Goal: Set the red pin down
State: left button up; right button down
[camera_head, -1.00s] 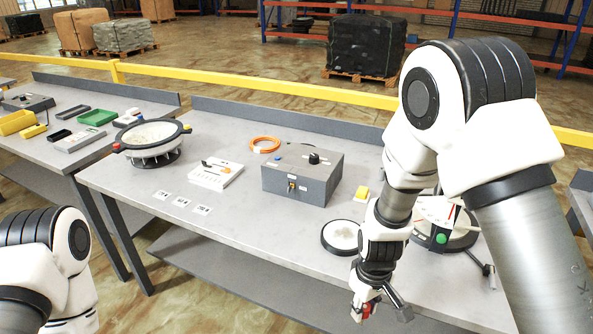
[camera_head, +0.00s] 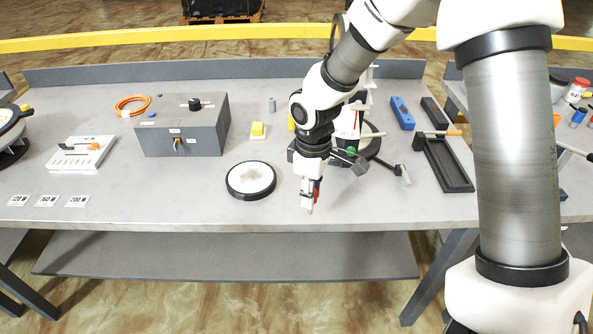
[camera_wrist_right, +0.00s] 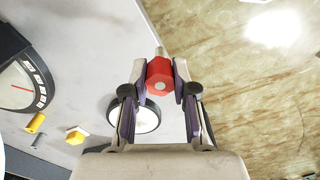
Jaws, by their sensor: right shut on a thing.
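The red pin (camera_wrist_right: 159,78) has a red hexagonal head with a pale metal shaft, and it is held between the fingers in the right wrist view. My right gripper (camera_wrist_right: 163,85) is shut on the head, one finger on each side. In the head view my right gripper (camera_head: 311,192) hangs over the front part of the table, and a little red (camera_head: 316,190) shows between its fingers. I cannot tell its exact height above the table. My left gripper is not in view.
A round white disc with a black rim (camera_head: 251,180) lies left of the gripper. A grey box (camera_head: 183,130), a yellow block (camera_head: 257,131) and a black tray (camera_head: 446,166) stand on the grey table (camera_head: 130,190). A crank arm (camera_head: 400,172) is right of the gripper. The table's front edge is close.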

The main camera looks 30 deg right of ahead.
jog(key=w+d+f, duration=0.1)
jog(key=w, duration=0.1)
jog(key=w+d+f+p, duration=0.1)
jog(key=w, duration=0.2)
jog(key=w+d+f+p, duration=0.1)
jog(key=w+f, duration=0.1)
jog(key=w, duration=0.1)
jog(key=shift+d, duration=0.4)
jog(key=shift+f, duration=0.25)
jog(key=shift+f, duration=0.1)
jog(key=c, duration=0.9)
grip_release()
notch_tip(320, 180, up, 12)
jog(key=shift+r+b, duration=0.2)
jog(key=shift+b, duration=0.4)
